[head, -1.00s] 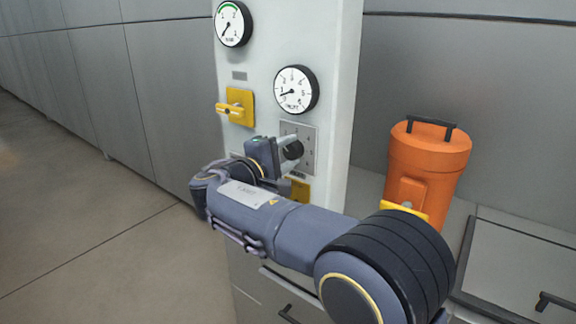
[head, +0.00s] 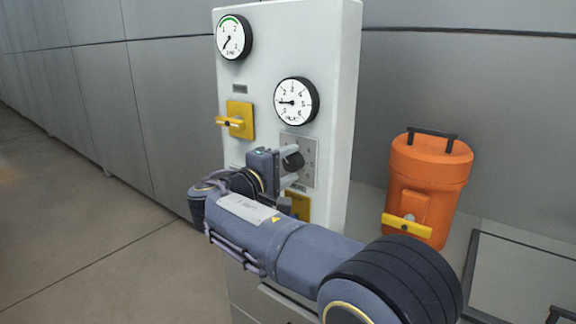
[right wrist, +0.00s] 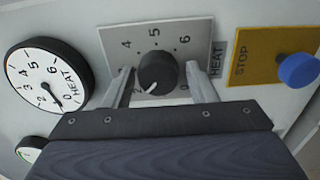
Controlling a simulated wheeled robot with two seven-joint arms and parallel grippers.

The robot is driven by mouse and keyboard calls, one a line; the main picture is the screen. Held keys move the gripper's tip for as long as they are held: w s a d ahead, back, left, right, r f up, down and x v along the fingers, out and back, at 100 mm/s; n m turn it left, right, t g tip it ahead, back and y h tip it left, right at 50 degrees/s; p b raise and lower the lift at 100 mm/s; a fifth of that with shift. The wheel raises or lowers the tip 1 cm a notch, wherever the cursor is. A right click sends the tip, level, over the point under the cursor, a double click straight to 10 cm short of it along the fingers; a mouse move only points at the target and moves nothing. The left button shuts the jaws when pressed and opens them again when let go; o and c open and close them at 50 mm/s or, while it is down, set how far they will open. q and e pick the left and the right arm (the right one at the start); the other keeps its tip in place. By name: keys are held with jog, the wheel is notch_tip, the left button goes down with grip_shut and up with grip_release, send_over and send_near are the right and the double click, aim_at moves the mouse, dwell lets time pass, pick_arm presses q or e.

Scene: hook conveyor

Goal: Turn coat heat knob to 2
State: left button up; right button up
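The heat knob (right wrist: 157,72) is a round black dial with a white pointer on a grey numbered plate (right wrist: 168,38). The word HEAT is printed beside the plate. In the right wrist view the pointer aims to the lower left; the number at its tip is too small to read surely. The knob also shows in the head view (head: 293,161), partly behind a finger. My right gripper (right wrist: 160,78) is open, with one finger on either side of the knob and small gaps visible. It also shows in the head view (head: 287,165). My left gripper is not in view.
A HEAT gauge (head: 296,101) is above the knob, and another gauge (head: 234,37) is at the panel's upper left. A yellow switch (head: 240,118) sits left. A blue button (right wrist: 298,70) marked STOP is near the right finger. An orange canister (head: 428,180) stands right of the panel.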

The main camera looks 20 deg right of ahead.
jog(key=shift+o, duration=0.7)
jog(key=v, duration=0.7)
jog(key=shift+s+a+p, duration=0.25)
jog(key=shift+a+p, duration=0.05)
